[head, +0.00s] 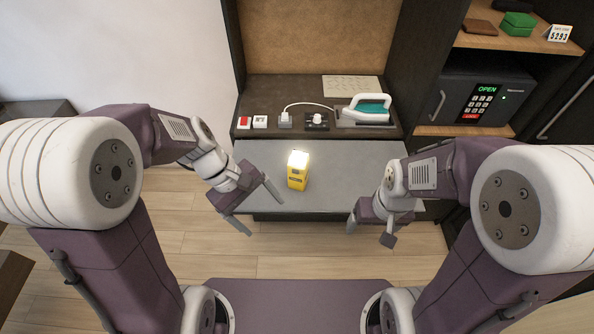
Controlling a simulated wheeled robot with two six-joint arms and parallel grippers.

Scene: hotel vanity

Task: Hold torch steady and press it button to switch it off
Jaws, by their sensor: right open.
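The torch (297,180) is a small yellow block standing upright on the grey vanity top (340,180). Its top glows bright white-yellow, so it is lit. Its button is too small to make out. My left gripper (263,214) is open and empty, to the left of the torch and nearer to me, apart from it. My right gripper (369,236) is open and empty, to the right of the torch at the front edge of the top, also apart from it.
Behind the torch, a dark ledge holds a clothes iron (368,109), a socket panel (317,121) and red and white switches (244,122). A safe (480,98) with a lit OPEN display stands at the right. The grey top around the torch is clear.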

